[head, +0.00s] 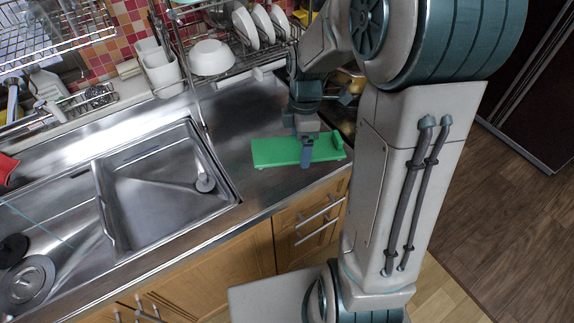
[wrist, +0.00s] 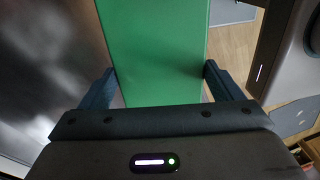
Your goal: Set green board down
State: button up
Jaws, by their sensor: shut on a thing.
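The green board (head: 275,152) is a flat green slab at the right end of the steel counter, to the right of the sink. It looks level and lies at or just above the counter; the head view does not show clearly whether it touches. My gripper (head: 306,158) is over the board's right part, with one finger down its near edge. In the wrist view the board (wrist: 155,50) runs between the two fingers of my gripper (wrist: 163,82), which are shut on its sides. My arm hides part of the area behind it.
A dish rack with plates (head: 262,24) and a white bowl (head: 211,57) stands behind. Bare counter (head: 235,125) lies around the board's left end. Drawers (head: 312,215) are below the counter's front edge.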

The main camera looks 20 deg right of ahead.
aim_at(315, 152)
jog(key=s+d+n+b, duration=0.1)
jog(key=n, duration=0.1)
jog(key=s+d+n+t+b, duration=0.1)
jog(key=d+n, duration=0.1)
jog(key=shift+s+r+h, duration=0.3)
jog(key=shift+r+h, duration=0.1)
jog(key=w+a+f, duration=0.1)
jog(key=w+f, duration=0.1)
jog(key=w, duration=0.1)
jog(key=w+a+f+p, duration=0.1)
jog(key=w+f, duration=0.1)
jog(key=w, duration=0.2)
jog(key=w+a+f, duration=0.2)
jog(key=w, duration=0.1)
jog(key=shift+w+f, duration=0.35)
jog(key=shift+f+p, duration=0.45)
jog(key=shift+f, duration=1.6)
